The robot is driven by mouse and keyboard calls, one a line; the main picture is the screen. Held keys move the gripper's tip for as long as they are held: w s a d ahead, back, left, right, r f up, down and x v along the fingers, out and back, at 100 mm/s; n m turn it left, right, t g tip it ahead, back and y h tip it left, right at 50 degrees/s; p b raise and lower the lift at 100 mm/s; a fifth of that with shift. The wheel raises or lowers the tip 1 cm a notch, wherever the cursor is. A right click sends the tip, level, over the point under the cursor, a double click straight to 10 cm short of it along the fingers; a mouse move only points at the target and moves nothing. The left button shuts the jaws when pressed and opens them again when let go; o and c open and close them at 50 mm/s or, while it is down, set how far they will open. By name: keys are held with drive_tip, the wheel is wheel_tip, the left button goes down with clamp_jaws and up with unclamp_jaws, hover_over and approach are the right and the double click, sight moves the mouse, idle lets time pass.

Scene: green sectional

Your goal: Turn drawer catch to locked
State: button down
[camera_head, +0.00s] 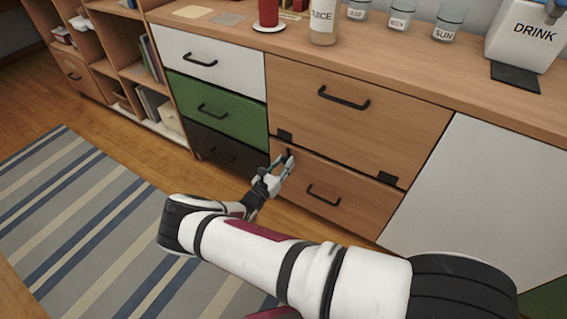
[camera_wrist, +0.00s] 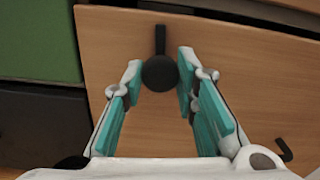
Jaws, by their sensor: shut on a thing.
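The drawer catch (camera_wrist: 160,73) is a black round knob with a narrow lever pointing up in the wrist view. It is on the wooden face of the lower wide drawer (camera_head: 335,190), near its upper left corner. In the head view the catch (camera_head: 289,153) shows only as a small dark piece by my fingertips. My gripper (camera_head: 284,165) is at the catch. In the wrist view its teal-padded fingers (camera_wrist: 160,64) stand either side of the round knob and are shut on it. The contact at the left finger is hard to make out.
The lower drawer's black handle (camera_head: 323,195) is right of my gripper. Another wooden drawer (camera_head: 345,104) is above. White, green and dark drawers (camera_head: 215,107) are at left. The countertop holds a juice bottle (camera_head: 323,22), jars and a drink dispenser (camera_head: 525,40). A striped rug (camera_head: 80,215) covers the floor.

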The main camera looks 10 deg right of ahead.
drive_tip(key=shift+m, duration=0.5)
idle(0.3)
drive_tip(key=c, duration=1.2)
unclamp_jaws()
drive_tip(key=shift+c, duration=0.2)
drive_tip(key=v, duration=1.2)
